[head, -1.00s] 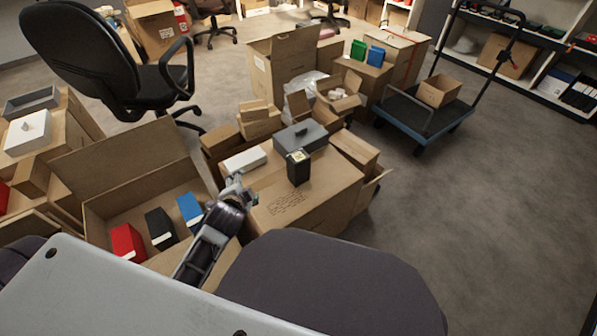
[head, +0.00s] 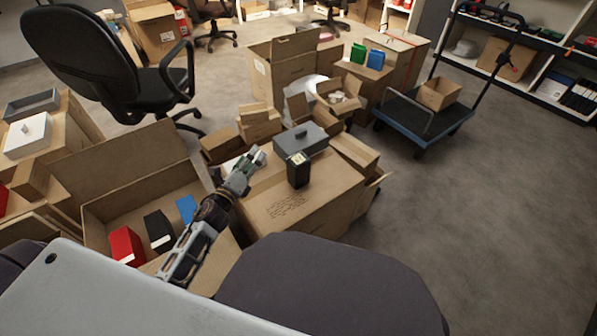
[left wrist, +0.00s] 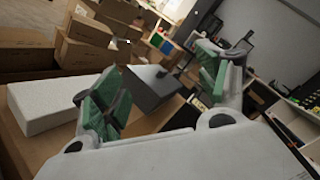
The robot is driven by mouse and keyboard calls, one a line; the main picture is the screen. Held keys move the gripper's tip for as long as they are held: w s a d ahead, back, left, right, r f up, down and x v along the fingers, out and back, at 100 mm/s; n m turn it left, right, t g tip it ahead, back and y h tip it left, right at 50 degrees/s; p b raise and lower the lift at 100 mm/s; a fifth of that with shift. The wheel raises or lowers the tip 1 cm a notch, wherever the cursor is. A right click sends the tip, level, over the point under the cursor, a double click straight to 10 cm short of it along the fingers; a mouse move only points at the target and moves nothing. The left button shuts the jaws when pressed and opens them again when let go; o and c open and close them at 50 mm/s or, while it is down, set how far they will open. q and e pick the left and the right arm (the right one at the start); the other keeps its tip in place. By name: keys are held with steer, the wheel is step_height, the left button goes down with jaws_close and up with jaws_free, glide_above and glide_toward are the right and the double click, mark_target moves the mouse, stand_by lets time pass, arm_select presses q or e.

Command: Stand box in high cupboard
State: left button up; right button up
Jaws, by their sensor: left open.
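A small black box (head: 298,172) with a pale label on top stands upright on a large brown carton (head: 318,205). My left gripper (head: 256,158) is over the left part of that carton, to the left of the black box and apart from it. In the left wrist view the green-padded fingers (left wrist: 165,88) are spread with nothing held between them. A grey lidded box (head: 300,139) stands behind the black box; it also shows beyond the fingers in the left wrist view (left wrist: 152,86). My right gripper is not in view. No high cupboard is clearly identifiable.
A white box (left wrist: 45,104) lies beside the left gripper on the carton. An open carton (head: 100,212) at left holds red, black and blue boxes. A blue trolley (head: 425,125) and open shelving (head: 550,87) stand at right. The floor at right is clear.

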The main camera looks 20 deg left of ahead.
arm_select(q)
steer(key=d+m+h, duration=0.1)
steer(key=m+h, duration=0.2)
steer(key=m, duration=0.1)
steer(key=m+g+h, duration=0.4)
steer(key=m+h, duration=0.2)
steer(key=m, duration=0.7)
glide_toward(290, 166)
steer(key=shift+s+a+r, duration=0.1)
steer(key=shift+s+a, duration=0.05)
steer(key=b+x, duration=0.1)
steer(key=x, duration=0.5)
steer(key=shift+w+d, duration=0.25)
steer(key=shift+d, duration=0.05)
steer(key=shift+x, duration=0.9)
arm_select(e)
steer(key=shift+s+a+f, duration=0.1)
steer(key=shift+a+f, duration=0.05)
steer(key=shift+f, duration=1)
arm_select(q)
steer(key=shift+w+d, duration=0.1)
